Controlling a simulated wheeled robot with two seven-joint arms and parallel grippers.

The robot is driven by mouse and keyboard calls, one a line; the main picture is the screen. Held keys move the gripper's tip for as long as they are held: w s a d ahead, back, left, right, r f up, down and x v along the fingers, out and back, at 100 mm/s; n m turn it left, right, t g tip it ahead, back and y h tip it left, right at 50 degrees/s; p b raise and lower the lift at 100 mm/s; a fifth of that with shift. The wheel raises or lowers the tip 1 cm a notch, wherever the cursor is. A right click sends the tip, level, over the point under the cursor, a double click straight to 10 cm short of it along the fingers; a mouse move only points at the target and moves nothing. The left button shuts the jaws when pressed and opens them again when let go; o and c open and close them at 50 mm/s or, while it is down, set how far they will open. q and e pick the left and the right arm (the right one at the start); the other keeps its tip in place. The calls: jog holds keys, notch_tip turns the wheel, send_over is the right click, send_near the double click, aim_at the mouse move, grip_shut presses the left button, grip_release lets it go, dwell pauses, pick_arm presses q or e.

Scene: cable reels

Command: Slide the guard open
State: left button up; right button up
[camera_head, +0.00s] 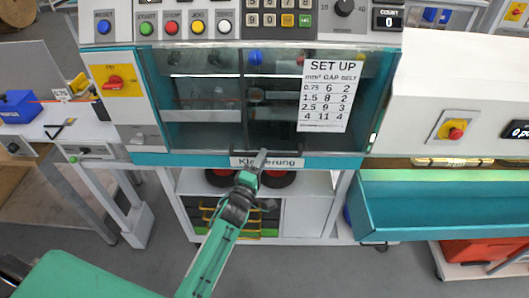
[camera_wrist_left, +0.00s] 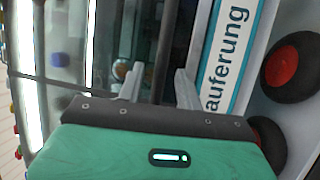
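The guard (camera_head: 200,128) is a clear dark panel in a teal frame on the front of the machine. It appears down over the opening, with small parts dimly visible behind it. A dark handle bar (camera_head: 292,152) runs along its lower edge, above the white label strip (camera_head: 284,163). My left gripper (camera_head: 262,158) reaches up to the middle of this lower edge. In the left wrist view, its two grey fingers (camera_wrist_left: 158,86) are apart, with a dark bar (camera_wrist_left: 166,45) showing between them. Contact cannot be told. My right gripper is not in view.
A button panel (camera_head: 170,27) sits above the guard. A white set-up sheet (camera_head: 327,95) covers the guard's right part. A teal tray (camera_head: 440,205) juts out at the right. Reels and drawers (camera_head: 270,220) stand below. A side table (camera_head: 60,140) is at the left.

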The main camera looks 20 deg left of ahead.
pick_arm(q)
jog(key=shift+x, duration=1.25)
grip_shut()
jog(key=shift+r, duration=0.1)
